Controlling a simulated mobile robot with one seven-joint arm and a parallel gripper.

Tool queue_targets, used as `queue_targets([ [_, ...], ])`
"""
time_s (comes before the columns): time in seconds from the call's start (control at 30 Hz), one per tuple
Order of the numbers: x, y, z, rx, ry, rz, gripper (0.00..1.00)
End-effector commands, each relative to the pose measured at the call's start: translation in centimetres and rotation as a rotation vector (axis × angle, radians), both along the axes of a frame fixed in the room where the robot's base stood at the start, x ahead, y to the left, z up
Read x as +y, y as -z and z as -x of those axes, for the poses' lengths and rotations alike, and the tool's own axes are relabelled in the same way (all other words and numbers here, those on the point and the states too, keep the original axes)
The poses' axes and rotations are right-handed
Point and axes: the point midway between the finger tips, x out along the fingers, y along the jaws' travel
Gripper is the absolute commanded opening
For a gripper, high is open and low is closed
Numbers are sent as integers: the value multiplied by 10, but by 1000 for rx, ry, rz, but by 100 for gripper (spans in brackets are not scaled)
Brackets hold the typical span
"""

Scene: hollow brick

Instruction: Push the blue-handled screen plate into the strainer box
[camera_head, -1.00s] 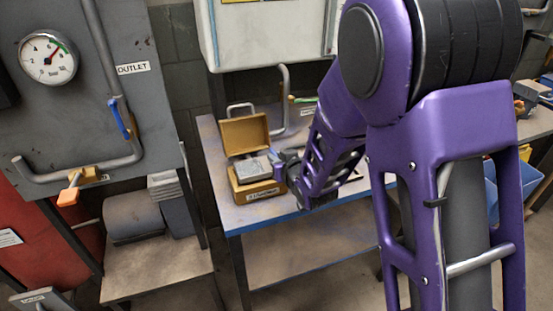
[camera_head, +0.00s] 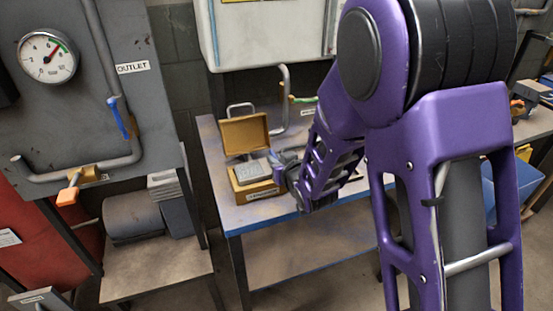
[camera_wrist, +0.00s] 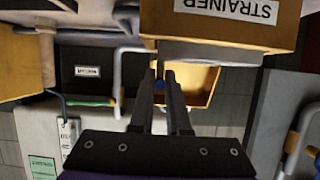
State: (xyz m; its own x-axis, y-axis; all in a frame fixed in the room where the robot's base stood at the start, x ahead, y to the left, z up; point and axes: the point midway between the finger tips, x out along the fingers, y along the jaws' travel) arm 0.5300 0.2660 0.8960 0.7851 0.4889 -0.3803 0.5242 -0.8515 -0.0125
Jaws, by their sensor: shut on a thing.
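The strainer box (camera_head: 262,190) is a brass-coloured open box on the bench, with its lid (camera_head: 244,133) raised at the back. The grey screen plate (camera_head: 251,169) shows at the box's opening, and seems slightly tilted; I cannot tell how deep it sits. My gripper (camera_head: 279,168) is at the right side of the plate. In the wrist view my gripper (camera_wrist: 160,84) is shut on the blue handle (camera_wrist: 160,81), of which only a little shows between the fingertips. The box front with its upside-down STRAINER label (camera_wrist: 226,10) is at the top there.
The bench (camera_head: 222,213) has a blue front edge and bare room in front of the box. A bent pipe (camera_head: 285,95) stands behind it. A grey panel with a gauge (camera_head: 48,58) is at the left. A cabinet (camera_head: 270,40) hangs above.

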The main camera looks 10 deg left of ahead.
Motion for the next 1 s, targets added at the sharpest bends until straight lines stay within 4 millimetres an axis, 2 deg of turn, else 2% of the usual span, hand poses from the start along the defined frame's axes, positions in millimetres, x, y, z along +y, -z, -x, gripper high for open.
queue_targets([
  [0.97, 0, 17, 0, -1, 1, -1, 0],
  [1.0, 0, 17, 0, -1, 1, -1, 22],
])
